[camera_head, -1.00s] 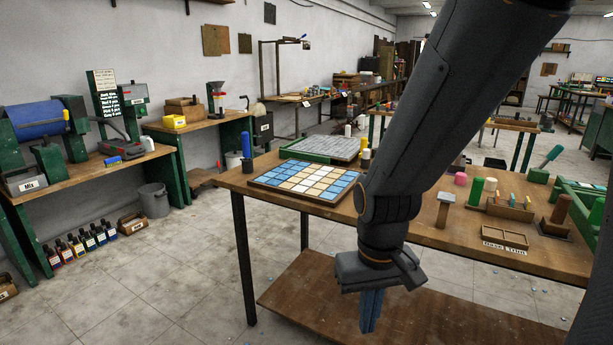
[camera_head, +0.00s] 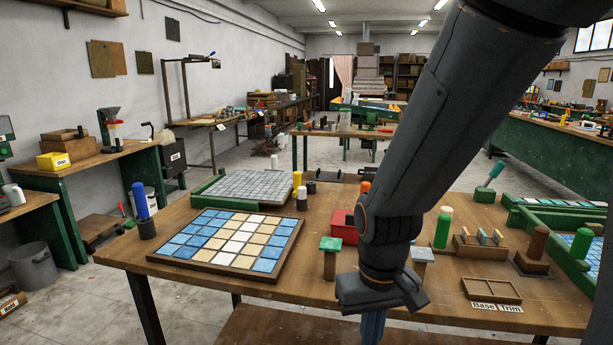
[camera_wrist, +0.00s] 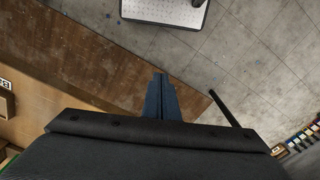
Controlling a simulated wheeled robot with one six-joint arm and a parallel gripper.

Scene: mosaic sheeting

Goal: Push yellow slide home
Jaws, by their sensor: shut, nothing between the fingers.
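I cannot pick out a yellow slide for certain. A yellow upright peg (camera_head: 297,182) stands at the back of the near table, by the grey tile sheet. A small yellow box (camera_head: 54,161) with a label sits on the left bench. My gripper (camera_head: 373,328) hangs fingers down at the table's front edge, apart from both, shut and empty. My arm hides part of the table's middle.
The near table (camera_head: 180,279) carries a blue, cream and white tile mosaic (camera_head: 232,240), a grey tile sheet (camera_head: 248,187), a red box (camera_head: 343,226), a green-topped post (camera_head: 330,258) and a wooden tray (camera_head: 490,289). A grey bucket (camera_head: 35,266) stands on the floor at left.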

